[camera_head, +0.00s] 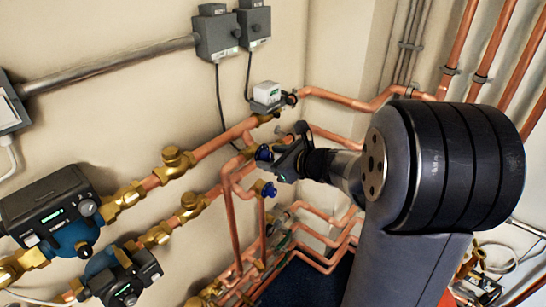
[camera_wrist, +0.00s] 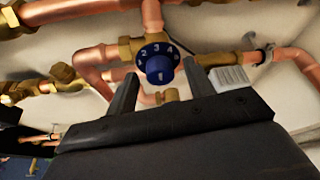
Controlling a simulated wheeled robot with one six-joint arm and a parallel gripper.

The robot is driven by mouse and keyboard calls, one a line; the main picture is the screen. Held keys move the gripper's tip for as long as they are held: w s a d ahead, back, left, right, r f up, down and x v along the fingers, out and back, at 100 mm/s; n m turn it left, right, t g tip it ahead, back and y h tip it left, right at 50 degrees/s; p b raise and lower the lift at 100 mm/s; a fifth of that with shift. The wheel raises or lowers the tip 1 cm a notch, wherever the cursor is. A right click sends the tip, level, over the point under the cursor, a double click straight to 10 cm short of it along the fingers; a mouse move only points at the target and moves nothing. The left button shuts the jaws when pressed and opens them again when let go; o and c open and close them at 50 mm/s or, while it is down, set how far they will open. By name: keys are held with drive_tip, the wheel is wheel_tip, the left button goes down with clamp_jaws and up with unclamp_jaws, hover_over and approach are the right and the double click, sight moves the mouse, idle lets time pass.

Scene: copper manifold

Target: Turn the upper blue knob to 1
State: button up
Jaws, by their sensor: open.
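The upper blue knob (camera_head: 264,153) sits on the copper pipework in the head view, just left of my gripper (camera_head: 282,160). In the wrist view the blue knob (camera_wrist: 158,63) faces me on a brass valve, with pale numbers around its dial and a pale mark low on its front. I cannot tell its setting surely. My gripper (camera_wrist: 161,72) is open, with one finger to each side of the knob's lower part. I cannot tell whether the fingers touch it. A second, lower blue knob (camera_head: 269,189) sits below in the head view.
Copper pipes (camera_head: 232,205) run close below and around my gripper. A grey-white box (camera_head: 267,93) is just above it. Two pumps (camera_head: 58,210) (camera_head: 122,275) are at the left. Grey wall boxes (camera_head: 216,35) hang above.

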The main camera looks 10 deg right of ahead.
drive_tip(key=shift+c, duration=0.4)
drive_tip(key=c, duration=0.9)
